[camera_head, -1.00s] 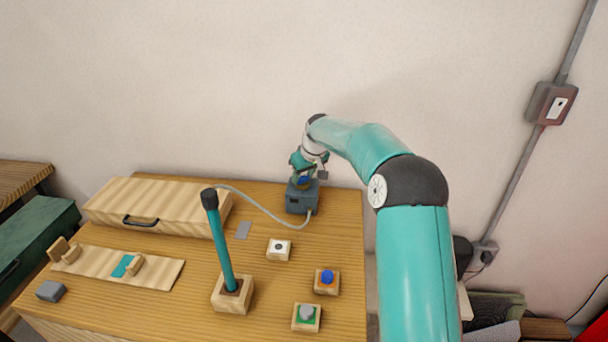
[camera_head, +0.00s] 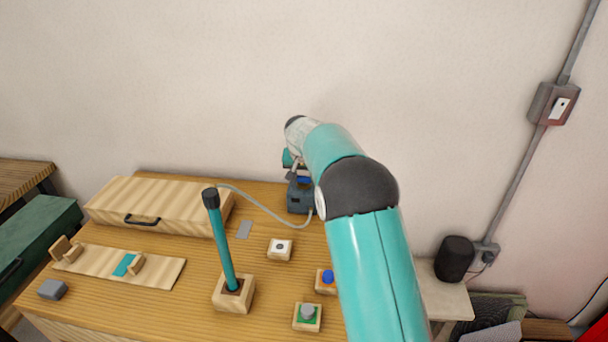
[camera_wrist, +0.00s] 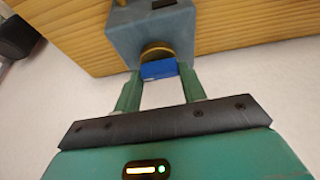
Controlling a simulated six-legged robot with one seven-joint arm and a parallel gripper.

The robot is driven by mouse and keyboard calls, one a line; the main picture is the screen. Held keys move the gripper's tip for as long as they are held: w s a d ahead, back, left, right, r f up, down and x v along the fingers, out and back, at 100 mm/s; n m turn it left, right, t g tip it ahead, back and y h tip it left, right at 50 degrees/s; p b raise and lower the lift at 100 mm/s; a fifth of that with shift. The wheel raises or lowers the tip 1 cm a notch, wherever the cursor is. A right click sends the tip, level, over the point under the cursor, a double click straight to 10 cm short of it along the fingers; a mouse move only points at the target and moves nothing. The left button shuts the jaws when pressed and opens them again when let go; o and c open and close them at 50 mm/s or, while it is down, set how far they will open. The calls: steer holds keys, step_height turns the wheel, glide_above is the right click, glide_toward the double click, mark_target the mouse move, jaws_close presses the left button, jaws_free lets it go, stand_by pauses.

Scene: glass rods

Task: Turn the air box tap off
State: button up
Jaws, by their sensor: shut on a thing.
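The air box (camera_head: 299,201) is a small blue-grey box at the back right of the wooden table, with a pale hose from it. Its blue tap handle (camera_head: 304,180) shows on top, partly hidden by my gripper (camera_head: 297,176). In the wrist view the blue handle (camera_wrist: 159,69) sits in front of a brass collar (camera_wrist: 156,52) on the air box (camera_wrist: 122,35). My gripper (camera_wrist: 159,84) has its two green fingers on either side of the handle and is shut on it.
A teal rod (camera_head: 221,245) stands upright in a wooden block on the table. A flat wooden case (camera_head: 155,205), a white switch (camera_head: 280,247), a blue button (camera_head: 327,276) and a grey knob (camera_head: 308,311) are nearby. The wall is close behind.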

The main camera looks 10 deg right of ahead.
stand_by(0.5)
steer(key=o, duration=1)
steer(key=v, duration=1.3)
steer(key=shift+a+r, duration=0.1)
steer(key=shift+r, duration=0.3)
